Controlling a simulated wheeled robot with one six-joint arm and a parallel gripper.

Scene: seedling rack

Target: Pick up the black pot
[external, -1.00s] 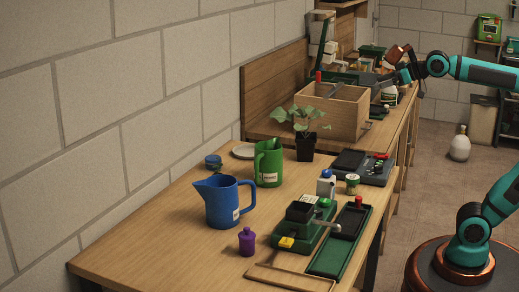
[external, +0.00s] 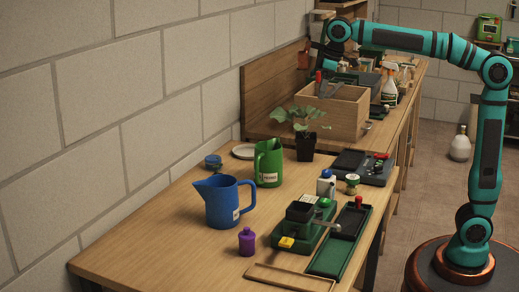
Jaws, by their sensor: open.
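The black pot (external: 306,149) stands upright on the wooden table, holding a leafy green seedling (external: 299,118). It is just in front of the wooden crate and behind the green jug. The gripper is open. Its fingers are small in this view and partly blend with the clutter behind them.
A green jug (external: 268,164), a blue jug (external: 221,205) and a purple bottle (external: 247,242) stand left and in front of the pot. A dark tray (external: 375,174) lies to its right. A white plate (external: 244,151) lies left. The table's front left is clear.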

